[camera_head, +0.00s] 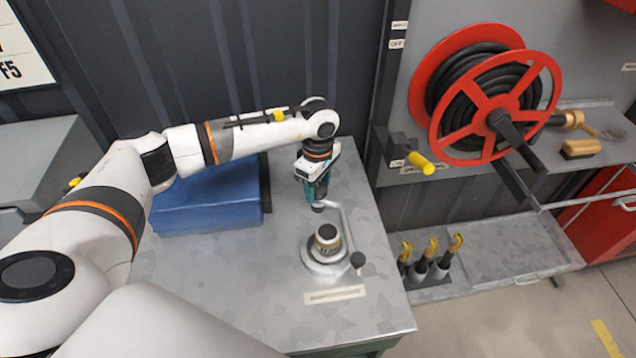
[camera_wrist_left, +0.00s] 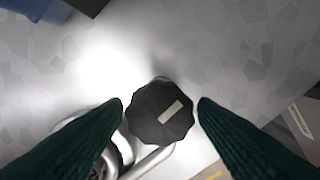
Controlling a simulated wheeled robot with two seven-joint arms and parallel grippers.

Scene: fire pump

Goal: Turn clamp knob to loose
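The clamp knob (camera_wrist_left: 160,112) is black and many-sided with a pale stripe on top, in the middle of the left wrist view. My left gripper (camera_wrist_left: 160,104) is open, with one dark green finger on each side of the knob and a narrow gap visible on both sides. In the head view my left gripper (camera_head: 318,204) points down over the grey bench, just behind the metal clamp fixture (camera_head: 322,266). My right gripper is not in view.
A blue case (camera_head: 208,200) lies on the bench (camera_head: 240,290) left of the fixture. A pale label plate (camera_head: 335,294) is in front. The bench's front left is clear.

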